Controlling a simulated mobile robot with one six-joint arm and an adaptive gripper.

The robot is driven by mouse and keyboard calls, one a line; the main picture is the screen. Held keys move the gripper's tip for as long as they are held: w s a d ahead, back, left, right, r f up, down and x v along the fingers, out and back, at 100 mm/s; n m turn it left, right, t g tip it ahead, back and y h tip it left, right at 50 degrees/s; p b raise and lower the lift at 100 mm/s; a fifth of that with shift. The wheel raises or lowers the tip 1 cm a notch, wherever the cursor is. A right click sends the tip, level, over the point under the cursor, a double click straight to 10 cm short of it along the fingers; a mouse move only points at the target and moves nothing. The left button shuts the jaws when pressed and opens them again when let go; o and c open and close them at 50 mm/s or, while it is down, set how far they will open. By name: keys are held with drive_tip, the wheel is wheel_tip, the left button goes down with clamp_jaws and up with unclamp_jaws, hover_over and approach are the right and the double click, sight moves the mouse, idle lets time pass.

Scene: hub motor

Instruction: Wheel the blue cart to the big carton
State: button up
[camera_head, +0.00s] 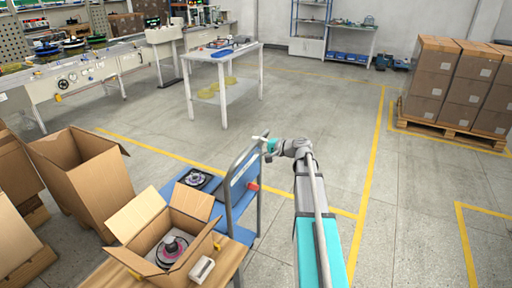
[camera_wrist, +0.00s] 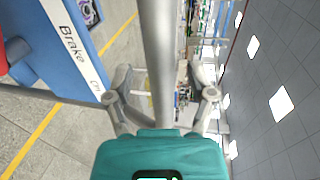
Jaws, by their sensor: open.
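The blue cart (camera_head: 231,208) stands in the lower middle of the head view, with an upright handle frame at its right end. A dark round part lies on its blue deck. My gripper (camera_head: 268,146) is at the top of the handle. In the wrist view, my open gripper (camera_wrist: 160,88) has one finger on each side of a grey bar (camera_wrist: 158,45), apparently the handle. I cannot tell whether the fingers touch it. A blue panel marked "Brake" (camera_wrist: 65,50) is to the left. The big open carton (camera_head: 100,190) stands on the floor left of the cart.
A wooden table (camera_head: 226,262) with a smaller open carton (camera_head: 143,232) stands in front of the cart. A white table (camera_head: 246,92) is behind it. Stacked boxes on a pallet (camera_head: 450,131) are at right. The floor (camera_head: 325,115) between them is free, with yellow lines.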

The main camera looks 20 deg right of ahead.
drive_tip(key=shift+x, duration=0.75)
